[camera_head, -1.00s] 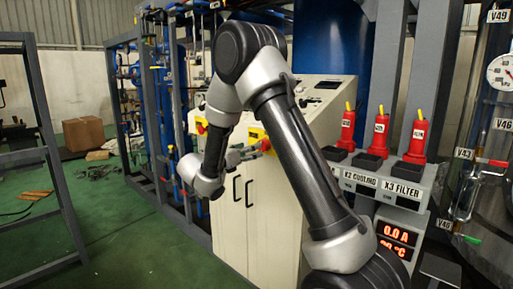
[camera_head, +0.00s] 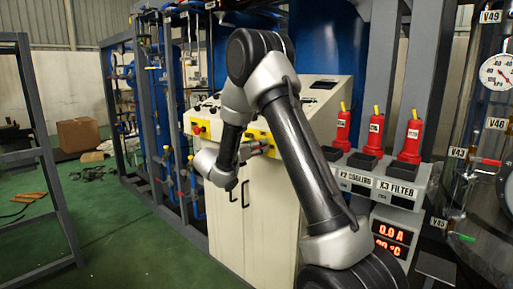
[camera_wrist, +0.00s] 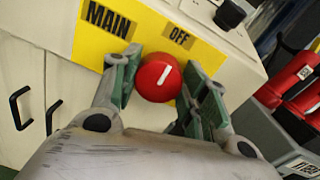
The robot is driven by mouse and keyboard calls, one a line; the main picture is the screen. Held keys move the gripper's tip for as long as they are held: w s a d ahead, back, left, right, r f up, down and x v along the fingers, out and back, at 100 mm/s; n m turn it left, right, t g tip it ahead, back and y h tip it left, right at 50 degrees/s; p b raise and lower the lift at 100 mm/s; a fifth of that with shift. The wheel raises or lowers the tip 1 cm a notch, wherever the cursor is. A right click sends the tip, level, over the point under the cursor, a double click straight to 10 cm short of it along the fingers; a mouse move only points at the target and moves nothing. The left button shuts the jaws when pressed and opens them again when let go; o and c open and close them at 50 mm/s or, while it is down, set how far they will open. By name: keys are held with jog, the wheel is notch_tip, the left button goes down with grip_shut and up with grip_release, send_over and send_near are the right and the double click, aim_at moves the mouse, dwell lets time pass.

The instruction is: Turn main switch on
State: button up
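The main switch is a round red knob (camera_wrist: 158,78) with a white mark, on a yellow plate (camera_wrist: 150,25) labelled MAIN and OFF. The mark slants up and right, towards OFF. In the wrist view my gripper (camera_wrist: 163,85) has its two green-padded fingers on either side of the knob. The fingers look apart, with the knob between their tips; contact is hard to judge. In the head view my gripper (camera_head: 258,150) is at the cabinet's front panel, and my arm partly hides it and the switch.
The cream cabinet (camera_head: 228,215) has black handles (camera_head: 246,192). Another yellow plate with a red knob (camera_head: 197,130) is to its left.

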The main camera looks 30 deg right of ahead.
jog(key=shift+c, duration=0.9)
jog(key=shift+m, duration=0.3)
jog(key=shift+s+f+m+g+h, duration=0.1)
jog(key=shift+f+m+g+h, duration=0.05)
jog(key=shift+m, duration=4.25)
jog(key=shift+s+f+m+g+h, duration=0.1)
jog(key=shift+m+g+h, duration=0.05)
jog(key=shift+m, duration=4.55)
jog(key=o, duration=1)
